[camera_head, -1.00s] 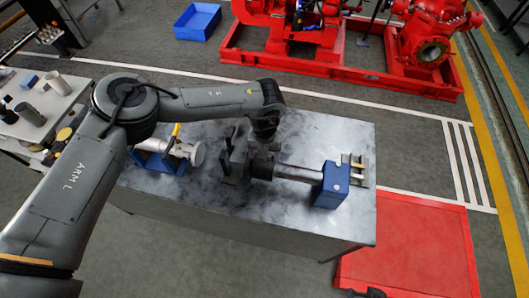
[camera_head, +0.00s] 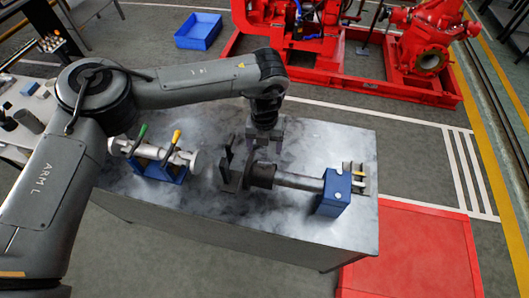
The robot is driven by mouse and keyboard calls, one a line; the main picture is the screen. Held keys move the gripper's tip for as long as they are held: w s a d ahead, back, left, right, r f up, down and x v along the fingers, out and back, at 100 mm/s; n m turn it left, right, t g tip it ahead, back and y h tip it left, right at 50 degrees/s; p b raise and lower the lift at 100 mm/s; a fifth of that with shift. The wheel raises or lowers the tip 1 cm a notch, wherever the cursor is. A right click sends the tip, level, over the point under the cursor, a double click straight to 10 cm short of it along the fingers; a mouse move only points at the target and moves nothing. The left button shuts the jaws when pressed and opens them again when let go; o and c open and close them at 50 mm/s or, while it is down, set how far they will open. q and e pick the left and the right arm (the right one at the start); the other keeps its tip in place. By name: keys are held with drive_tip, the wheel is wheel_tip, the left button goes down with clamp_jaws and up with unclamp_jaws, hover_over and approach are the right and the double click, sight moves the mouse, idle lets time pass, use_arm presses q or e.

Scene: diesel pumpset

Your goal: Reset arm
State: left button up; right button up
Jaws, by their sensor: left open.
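My left arm comes in from the left, and its left gripper (camera_head: 266,146) points down above the metal workbench (camera_head: 215,215). The gripper is open with nothing between its fingers. Below and in front of it, a metal shaft with a dark collar (camera_head: 262,175) lies across a dark bracket (camera_head: 232,178) and a blue block (camera_head: 334,193). The gripper appears apart from the shaft. My right gripper is not in view.
A blue stand (camera_head: 158,170) with a metal cylinder and green and yellow handles is at the bench's left. A red pumpset (camera_head: 340,65), a blue bin (camera_head: 198,30) and a red platform (camera_head: 410,250) surround the bench. A side table stands left.

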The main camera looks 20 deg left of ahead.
use_arm(q)
drive_tip(key=shift+r, duration=0.8)
